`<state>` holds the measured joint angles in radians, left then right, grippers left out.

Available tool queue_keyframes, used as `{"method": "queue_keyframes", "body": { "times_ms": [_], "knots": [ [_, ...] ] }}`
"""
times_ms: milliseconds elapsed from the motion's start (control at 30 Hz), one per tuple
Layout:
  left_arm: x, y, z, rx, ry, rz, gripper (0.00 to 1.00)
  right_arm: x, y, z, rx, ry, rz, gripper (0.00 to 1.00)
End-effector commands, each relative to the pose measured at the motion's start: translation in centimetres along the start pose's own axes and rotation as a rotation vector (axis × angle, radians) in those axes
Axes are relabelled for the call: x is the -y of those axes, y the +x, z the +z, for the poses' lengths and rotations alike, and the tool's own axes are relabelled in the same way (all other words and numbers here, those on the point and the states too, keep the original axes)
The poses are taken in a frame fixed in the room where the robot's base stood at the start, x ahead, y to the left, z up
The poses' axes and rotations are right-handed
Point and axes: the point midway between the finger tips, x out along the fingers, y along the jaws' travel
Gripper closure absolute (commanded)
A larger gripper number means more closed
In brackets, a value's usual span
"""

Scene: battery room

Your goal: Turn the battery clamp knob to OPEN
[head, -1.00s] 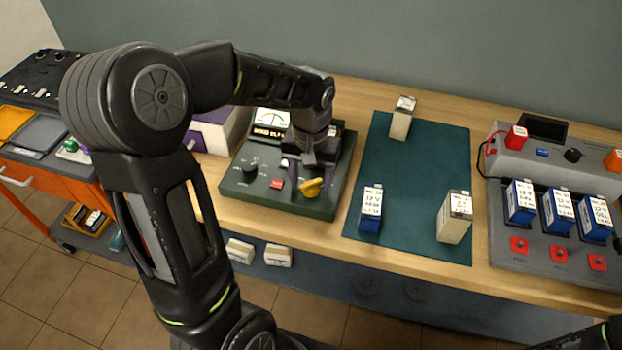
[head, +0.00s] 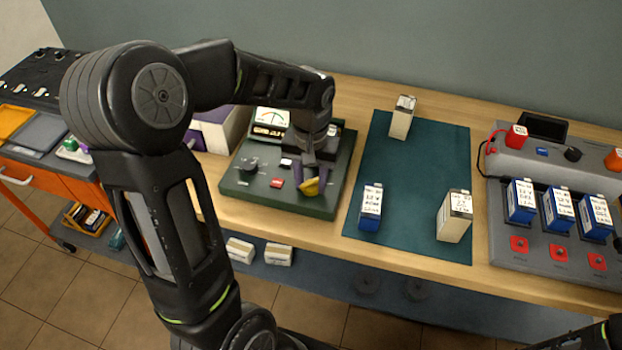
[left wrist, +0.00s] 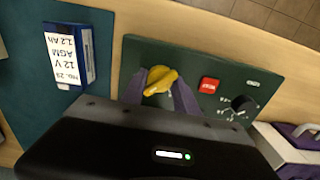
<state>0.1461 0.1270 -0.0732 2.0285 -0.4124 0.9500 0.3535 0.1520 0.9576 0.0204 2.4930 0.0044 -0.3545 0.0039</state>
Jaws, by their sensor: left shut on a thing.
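The yellow clamp knob (head: 310,187) is at the front right of the green tester box (head: 230,187). My left gripper (head: 309,189) points down over it, its purple-grey fingers shut on the knob. The left wrist view shows the yellow knob (left wrist: 160,79) between the two fingers (left wrist: 163,92), its lever slanting. The labels around the knob are hidden or too small to read. The battery clamp itself is mostly hidden behind my left gripper. My right gripper does not show.
A red button (head: 277,183) and black dial (head: 248,165) sit left of the knob. Right of the box, a teal mat (head: 405,185) carries a blue battery (head: 370,207) and two pale ones. A grey charger (head: 500,250) with several blue batteries stands further right.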

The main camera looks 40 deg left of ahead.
Motion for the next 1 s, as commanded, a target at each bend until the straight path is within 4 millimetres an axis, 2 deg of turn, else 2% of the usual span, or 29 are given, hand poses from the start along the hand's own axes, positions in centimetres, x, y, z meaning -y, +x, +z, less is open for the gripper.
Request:
{"method": "queue_keyframes", "body": {
  "times_ms": [467, 767, 1000],
  "knots": [
    [0.0, 0.0, 0.0, -0.001, -0.069, 0.000, 1.00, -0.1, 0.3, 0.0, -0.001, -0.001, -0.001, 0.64],
    [0.0, 0.1, -0.1, -0.003, -0.258, 0.001, 1.00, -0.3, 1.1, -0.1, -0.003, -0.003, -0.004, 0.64],
    [0.0, 0.1, -0.1, -0.003, -0.478, 0.001, 1.00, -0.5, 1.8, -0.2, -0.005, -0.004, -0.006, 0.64]
  ]
}}
